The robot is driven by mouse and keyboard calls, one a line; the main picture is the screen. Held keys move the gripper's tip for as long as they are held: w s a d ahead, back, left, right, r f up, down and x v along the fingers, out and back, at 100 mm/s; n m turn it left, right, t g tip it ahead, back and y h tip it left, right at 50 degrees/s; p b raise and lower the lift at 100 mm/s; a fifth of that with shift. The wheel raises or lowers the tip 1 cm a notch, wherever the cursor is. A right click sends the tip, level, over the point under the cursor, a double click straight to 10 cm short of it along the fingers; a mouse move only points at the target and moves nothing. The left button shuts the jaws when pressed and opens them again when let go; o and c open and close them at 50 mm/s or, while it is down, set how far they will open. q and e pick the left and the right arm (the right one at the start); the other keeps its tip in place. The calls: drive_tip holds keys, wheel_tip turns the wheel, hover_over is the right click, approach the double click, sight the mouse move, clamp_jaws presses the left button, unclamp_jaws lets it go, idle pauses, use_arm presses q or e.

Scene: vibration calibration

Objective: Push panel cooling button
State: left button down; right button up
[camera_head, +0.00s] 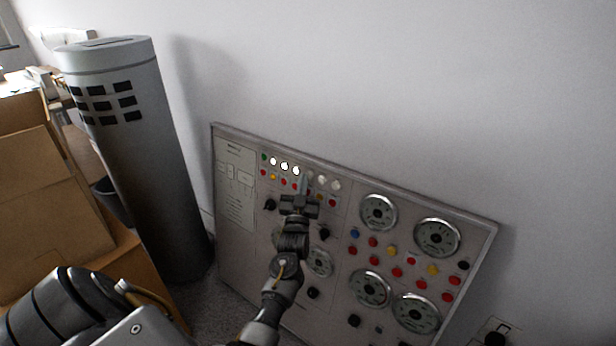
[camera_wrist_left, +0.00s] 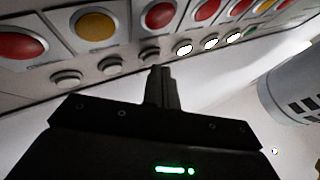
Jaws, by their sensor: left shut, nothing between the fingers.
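The control panel (camera_head: 345,210) leans against the wall in the head view, with gauges, knobs and several rows of coloured buttons. My left gripper (camera_head: 303,188) is in front of its upper left part, close to the rows of small lights and buttons. It is shut and empty. In the left wrist view the gripper fingers (camera_wrist_left: 161,88) point at the panel, near a red button (camera_wrist_left: 158,15) and grey round caps. A yellow button (camera_wrist_left: 96,26) shows to the left. I cannot tell which button is the cooling one, or whether the fingertips touch anything. The gripper hides some of the panel.
A grey cylinder (camera_head: 140,150) with dark vents stands left of the panel. Cardboard boxes (camera_head: 45,190) are at the far left. A wall socket (camera_head: 495,331) is at the lower right. Three white lights (camera_head: 284,166) are lit on the panel. The wall above it is bare.

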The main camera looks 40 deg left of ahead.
use_arm(q)
drive_tip(key=shift+w+f, duration=0.1)
drive_tip(key=shift+w, duration=0.3)
idle(0.4)
idle(0.4)
drive_tip(key=shift+s+p, duration=0.5)
drive_tip(key=shift+s, duration=0.3)
drive_tip(key=s+p, duration=0.2)
drive_tip(key=s+r+p, duration=0.1)
drive_tip(key=s, duration=0.2)
drive_tip(key=shift+d+r+p, duration=0.1)
drive_tip(key=shift+r+p, duration=0.05)
drive_tip(key=shift+p, duration=0.25)
